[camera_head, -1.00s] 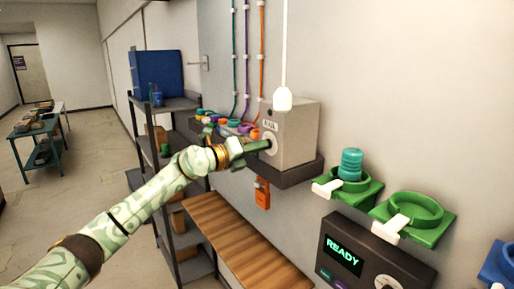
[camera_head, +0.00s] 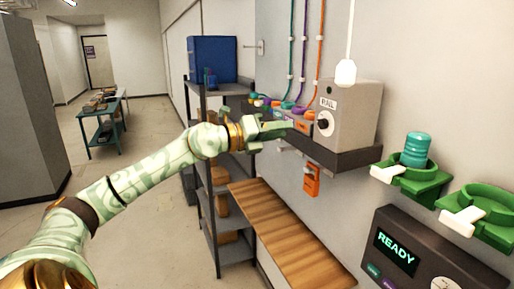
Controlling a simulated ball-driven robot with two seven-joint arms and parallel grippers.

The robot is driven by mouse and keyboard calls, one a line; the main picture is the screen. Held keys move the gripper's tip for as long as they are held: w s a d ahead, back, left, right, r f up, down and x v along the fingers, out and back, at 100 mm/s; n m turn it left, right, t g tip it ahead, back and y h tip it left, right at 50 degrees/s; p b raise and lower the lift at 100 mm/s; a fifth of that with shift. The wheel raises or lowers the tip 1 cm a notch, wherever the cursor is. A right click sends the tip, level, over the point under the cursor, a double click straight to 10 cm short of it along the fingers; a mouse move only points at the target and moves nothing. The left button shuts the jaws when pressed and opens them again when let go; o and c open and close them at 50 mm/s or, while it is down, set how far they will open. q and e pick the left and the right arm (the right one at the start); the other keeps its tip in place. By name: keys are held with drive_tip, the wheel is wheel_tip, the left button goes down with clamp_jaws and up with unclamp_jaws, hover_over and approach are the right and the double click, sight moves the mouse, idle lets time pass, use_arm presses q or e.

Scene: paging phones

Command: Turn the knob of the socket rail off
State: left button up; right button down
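The socket rail's grey box (camera_head: 350,115), labelled RAIL, sits on a dark shelf on the wall at right of centre. Its round knob (camera_head: 325,123) shows on the front face, with a pale marking whose angle is too small to read surely. My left gripper (camera_head: 284,130) is left of the knob, apart from it, with its green fingers pointing right toward the box. The fingers look spread with nothing between them. My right gripper is not in view.
Coloured plugs and cables (camera_head: 290,105) line the rail left of the box. An orange tag (camera_head: 311,180) hangs below. A wooden bench (camera_head: 290,235) stands under it. Green holders (camera_head: 412,180), one with a teal cylinder, and a READY panel (camera_head: 396,252) are at right.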

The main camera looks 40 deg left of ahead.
use_arm(q)
drive_tip(key=b+v, duration=0.4)
drive_tip(key=v, duration=0.2)
drive_tip(key=shift+s, duration=0.25)
idle(0.4)
